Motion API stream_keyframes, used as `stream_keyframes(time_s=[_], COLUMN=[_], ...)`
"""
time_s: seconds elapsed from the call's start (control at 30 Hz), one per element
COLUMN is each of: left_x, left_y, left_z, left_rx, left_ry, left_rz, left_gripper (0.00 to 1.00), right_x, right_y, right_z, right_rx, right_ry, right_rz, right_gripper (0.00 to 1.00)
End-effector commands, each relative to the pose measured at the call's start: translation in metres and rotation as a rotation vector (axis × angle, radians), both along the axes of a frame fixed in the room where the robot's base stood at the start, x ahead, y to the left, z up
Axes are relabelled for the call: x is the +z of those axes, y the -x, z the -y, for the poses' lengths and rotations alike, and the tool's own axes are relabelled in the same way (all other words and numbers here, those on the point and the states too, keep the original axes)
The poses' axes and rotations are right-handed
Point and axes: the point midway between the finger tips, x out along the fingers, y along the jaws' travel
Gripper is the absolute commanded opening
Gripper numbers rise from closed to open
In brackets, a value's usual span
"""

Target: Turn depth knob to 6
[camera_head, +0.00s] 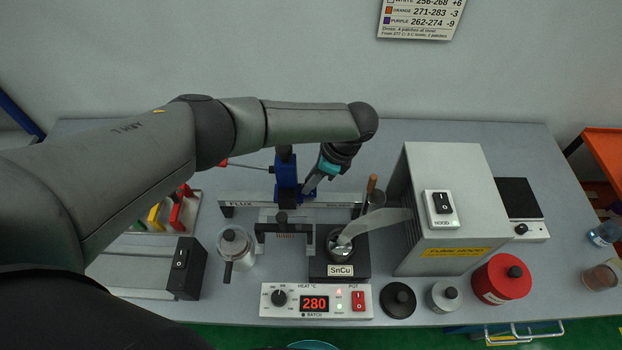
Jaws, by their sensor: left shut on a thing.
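A blue carriage (286,178) stands on the grey rail marked FLUX (240,200), behind the solder pot. A dark post or knob (284,153) sticks up from its top. My left gripper (308,187), with a teal band at its wrist, reaches down to the right side of the carriage. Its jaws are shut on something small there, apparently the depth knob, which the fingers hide. No depth scale or number can be read. My right gripper is not in view.
The solder pot (340,268), labelled SnCu, stands in front with a spoon-like tool over it. The heater box (316,312) reads 280. A grey fume hood (440,215) stands right, a red can (501,279) and lidded pots in front. My left arm covers the left side.

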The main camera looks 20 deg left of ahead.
Motion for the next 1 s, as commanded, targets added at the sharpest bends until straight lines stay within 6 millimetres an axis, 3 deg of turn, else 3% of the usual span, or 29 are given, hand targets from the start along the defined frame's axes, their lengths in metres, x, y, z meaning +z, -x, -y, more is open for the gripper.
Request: stream_keyframes(time_s=[0.47,1.0], left_x=[-0.0004,-0.0011], left_y=[0.0005,-0.0023], left_z=[0.0003,-0.0006], left_rx=[0.051,0.458], left_ry=[0.001,0.000], left_rz=[-0.004,-0.005], left_gripper=[0.00,0.00], right_x=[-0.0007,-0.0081], right_y=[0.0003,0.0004], right_z=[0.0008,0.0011], right_rx=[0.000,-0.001], right_ry=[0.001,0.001], right_rz=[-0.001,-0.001], right_gripper=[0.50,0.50])
